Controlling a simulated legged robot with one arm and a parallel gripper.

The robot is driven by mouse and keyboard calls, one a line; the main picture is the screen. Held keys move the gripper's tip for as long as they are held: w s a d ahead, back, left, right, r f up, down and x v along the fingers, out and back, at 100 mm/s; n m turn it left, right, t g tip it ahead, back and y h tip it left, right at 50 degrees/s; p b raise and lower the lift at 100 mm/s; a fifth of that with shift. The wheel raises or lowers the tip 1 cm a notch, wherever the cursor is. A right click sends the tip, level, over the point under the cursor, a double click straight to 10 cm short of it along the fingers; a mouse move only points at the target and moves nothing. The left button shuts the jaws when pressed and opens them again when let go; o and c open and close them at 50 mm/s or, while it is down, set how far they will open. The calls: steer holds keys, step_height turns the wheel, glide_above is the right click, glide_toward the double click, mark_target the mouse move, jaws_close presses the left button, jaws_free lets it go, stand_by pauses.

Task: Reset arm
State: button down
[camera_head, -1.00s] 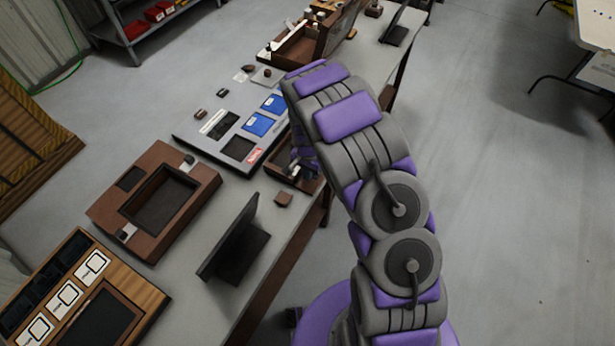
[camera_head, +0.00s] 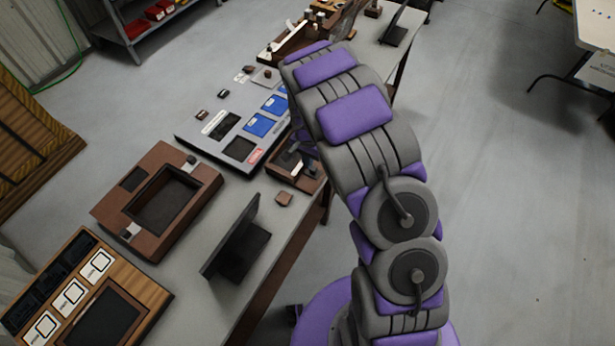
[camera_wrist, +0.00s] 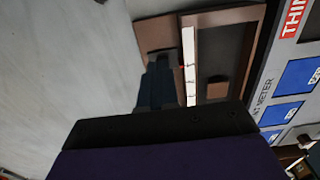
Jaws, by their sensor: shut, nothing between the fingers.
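My arm (camera_head: 354,112) is purple and grey and reaches up over the right edge of the long table. In the wrist view my gripper (camera_wrist: 160,68) is shut and empty, its dark fingers showing beyond the wide dark mount. It is above or beside a small brown tray (camera_wrist: 258,14) with a white strip across it; I cannot tell the height gap. In the head view the arm hides most of the gripper, and the brown tray (camera_head: 309,182) shows just left of the arm.
The grey table (camera_head: 196,270) holds a panel with blue labels (camera_head: 260,125), a brown frame box (camera_head: 137,227), a dark stand (camera_head: 235,245), a wooden card panel (camera_head: 142,284) and a brown box (camera_head: 287,51) at the far end. Open floor (camera_head: 490,190) lies to the right.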

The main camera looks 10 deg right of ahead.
stand_by(0.3)
steer(key=s+d+r+n+b, duration=0.1)
steer(key=s+d+r, duration=0.1)
steer(key=s+r, duration=0.6)
steer(key=s+d+r+n, duration=0.2)
steer(key=s+d+r, duration=0.1)
steer(key=s+r, duration=0.55)
steer(key=s+r+n+g, duration=0.1)
steer(key=s+r, duration=0.3)
steer(key=s, duration=0.6)
steer(key=s+r+n, duration=0.3)
steer(key=s+r, duration=0.1)
steer(key=s, duration=0.7)
steer(key=shift+r+n+g+b, duration=0.15)
steer(key=shift+n+g+b, duration=0.15)
steer(key=shift+g+b, duration=0.15)
